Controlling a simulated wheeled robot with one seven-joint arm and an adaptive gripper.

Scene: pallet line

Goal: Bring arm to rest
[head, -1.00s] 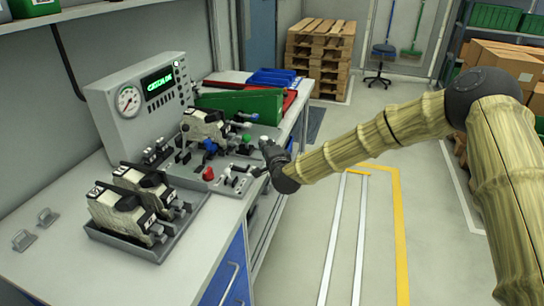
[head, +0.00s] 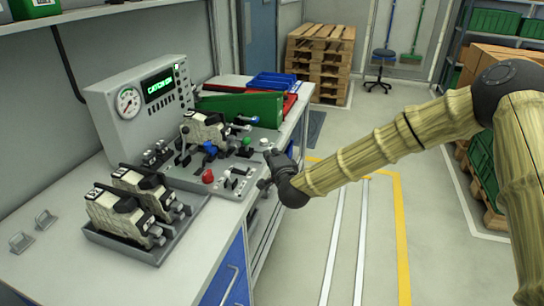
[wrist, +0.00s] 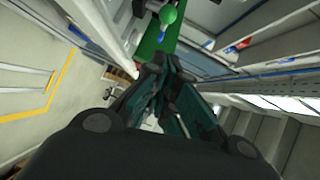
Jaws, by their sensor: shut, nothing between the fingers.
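My gripper (head: 268,184) is at the right front edge of the workbench (head: 67,265), beside the control panel of a grey test station (head: 150,112). In the wrist view my gripper's dark fingers (wrist: 165,105) are together with nothing held between them. My arm, in a pale yellow ribbed cover, reaches in from the right over the aisle.
A block-shaped unit (head: 207,130) is on the station. Two similar units stand in a grey tray (head: 152,257) at the front. A green bin (head: 240,105) and blue trays (head: 272,80) are behind. Pallets (head: 320,60) are stacked at the back. The aisle floor is open.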

